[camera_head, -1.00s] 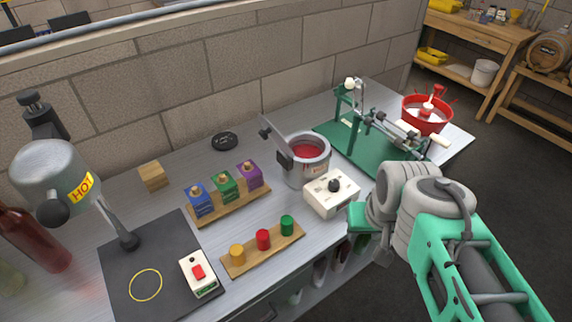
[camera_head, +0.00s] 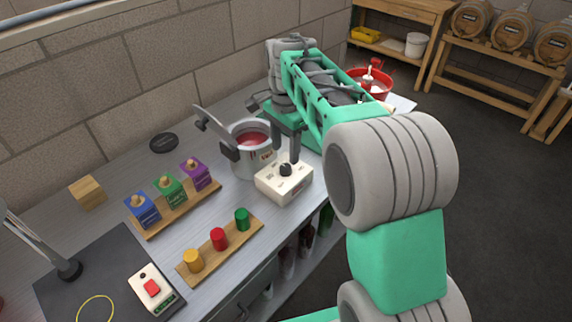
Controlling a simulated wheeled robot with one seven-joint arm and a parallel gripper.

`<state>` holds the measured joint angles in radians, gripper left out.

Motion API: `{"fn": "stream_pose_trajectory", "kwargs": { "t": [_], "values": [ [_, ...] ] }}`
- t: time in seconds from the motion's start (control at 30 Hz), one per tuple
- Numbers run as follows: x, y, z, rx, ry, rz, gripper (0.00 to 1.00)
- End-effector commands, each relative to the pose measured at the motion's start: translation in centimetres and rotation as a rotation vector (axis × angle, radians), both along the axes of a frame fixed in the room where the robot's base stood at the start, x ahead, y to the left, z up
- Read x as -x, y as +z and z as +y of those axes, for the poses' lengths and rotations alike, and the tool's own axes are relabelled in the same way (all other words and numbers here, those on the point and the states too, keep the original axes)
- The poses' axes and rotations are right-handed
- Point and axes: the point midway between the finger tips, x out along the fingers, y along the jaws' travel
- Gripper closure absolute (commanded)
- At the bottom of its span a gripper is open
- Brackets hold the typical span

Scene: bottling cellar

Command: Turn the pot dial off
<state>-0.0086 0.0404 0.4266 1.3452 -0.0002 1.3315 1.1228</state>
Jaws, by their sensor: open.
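The pot dial is a small black knob (camera_head: 286,170) on top of a white control box (camera_head: 270,188). The box stands in front of a grey metal pot (camera_head: 246,166) with red contents. My gripper (camera_head: 275,128) is open and points down, behind and above the dial. One dark finger comes down just behind the knob in the picture; I cannot tell if it touches. The dial's setting is too small to read.
Blue, green and purple blocks stand on a wooden rack (camera_head: 178,213); coloured cylinders stand on a wooden strip (camera_head: 222,253). A red bowl (camera_head: 374,86) stands behind my arm.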

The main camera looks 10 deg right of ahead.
Motion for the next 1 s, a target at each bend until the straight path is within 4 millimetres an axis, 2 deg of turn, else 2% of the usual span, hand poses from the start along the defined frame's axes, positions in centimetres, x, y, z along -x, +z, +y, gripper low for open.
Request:
{"fn": "stream_pose_trajectory", "kwargs": {
  "t": [0.1, 0.3, 0.6, 1.0],
  "values": [
    [0.1, -2.4, -0.1, 0.0, 0.0, 0.004, 0.47],
    [0.1, -5.4, -0.1, 0.0, 0.0, 0.001, 0.47],
    [0.0, -5.9, -0.1, 0.0, 0.001, -0.002, 0.47],
    [0.0, -5.8, -0.1, 0.0, 0.001, -0.002, 0.8]
  ]
}}
